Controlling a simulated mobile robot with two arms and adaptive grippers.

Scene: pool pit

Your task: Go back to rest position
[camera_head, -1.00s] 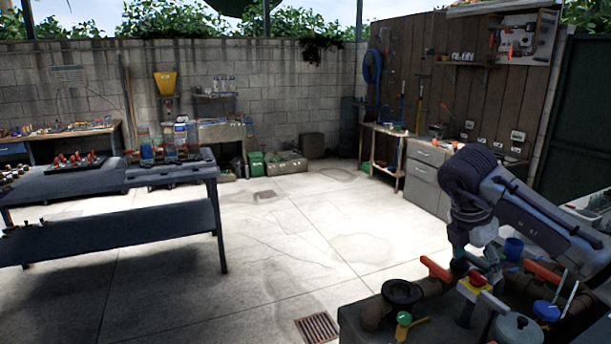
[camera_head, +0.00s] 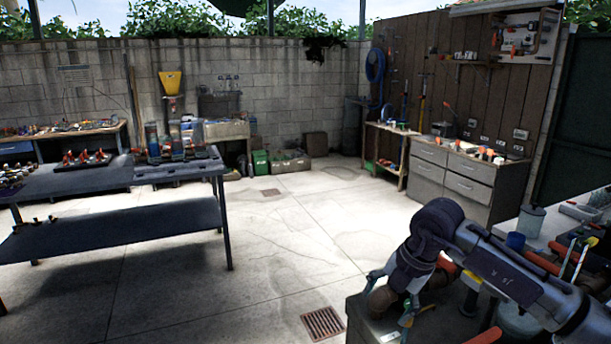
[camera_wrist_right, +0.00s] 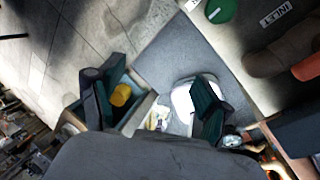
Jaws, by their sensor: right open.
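My right gripper (camera_head: 400,295) hangs at the lower right of the head view, over the near-left end of a grey bench (camera_head: 365,318). My right arm reaches in from the lower right corner and covers much of that bench. In the right wrist view the gripper's two dark green finger pads (camera_wrist_right: 155,110) stand well apart. Nothing is held between them. A small yellow thing (camera_wrist_right: 121,95) and a white rounded thing (camera_wrist_right: 183,100) show beyond and beside the fingers. My left gripper is not in view.
A dark two-level table (camera_head: 150,215) stands at the left. The concrete floor (camera_head: 280,240) between is clear, with a drain grate (camera_head: 322,323).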

